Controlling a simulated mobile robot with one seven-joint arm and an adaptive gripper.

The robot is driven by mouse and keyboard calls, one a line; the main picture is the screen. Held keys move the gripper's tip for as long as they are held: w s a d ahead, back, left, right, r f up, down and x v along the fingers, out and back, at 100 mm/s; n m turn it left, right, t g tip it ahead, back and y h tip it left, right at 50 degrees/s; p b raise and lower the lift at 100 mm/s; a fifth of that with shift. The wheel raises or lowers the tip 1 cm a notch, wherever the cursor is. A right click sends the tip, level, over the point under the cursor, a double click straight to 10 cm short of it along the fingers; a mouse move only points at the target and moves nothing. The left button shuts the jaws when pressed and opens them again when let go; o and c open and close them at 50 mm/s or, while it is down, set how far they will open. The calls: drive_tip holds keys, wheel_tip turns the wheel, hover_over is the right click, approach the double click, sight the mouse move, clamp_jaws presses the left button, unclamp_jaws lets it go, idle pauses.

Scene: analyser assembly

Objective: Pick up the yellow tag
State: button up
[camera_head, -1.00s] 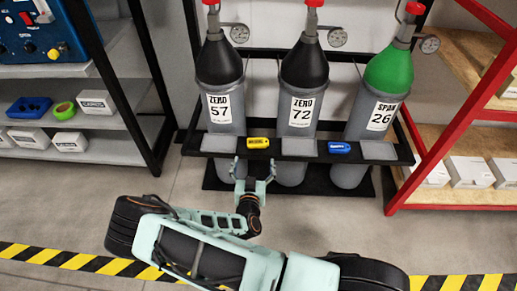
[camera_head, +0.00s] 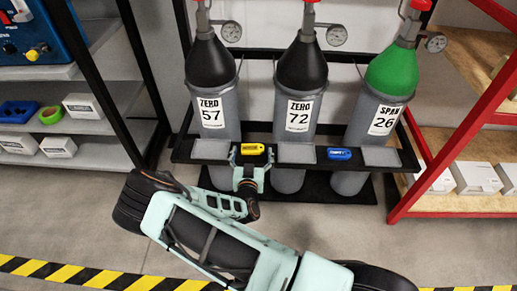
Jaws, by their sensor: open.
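The yellow tag (camera_head: 252,149) lies on the black front shelf of the gas bottle rack, between the grey plates below the ZERO 57 and ZERO 72 bottles. My gripper (camera_head: 251,156) is open at the shelf's front edge, its fingers on the left and right of the yellow tag. I cannot tell whether the fingers touch it. A blue tag (camera_head: 339,154) lies on the same shelf further right.
Three gas bottles stand in the rack (camera_head: 406,157): ZERO 57 (camera_head: 213,88), ZERO 72 (camera_head: 300,85) and SPAN 26 (camera_head: 380,95). A grey shelf unit (camera_head: 100,125) stands left, and a red-framed shelf (camera_head: 455,140) stands right. The floor in front is clear, with a striped line.

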drive_tip(key=shift+w+f, duration=0.2)
drive_tip(key=shift+w, duration=0.35)
drive_tip(key=shift+s, duration=0.1)
drive_tip(key=c, duration=1.2)
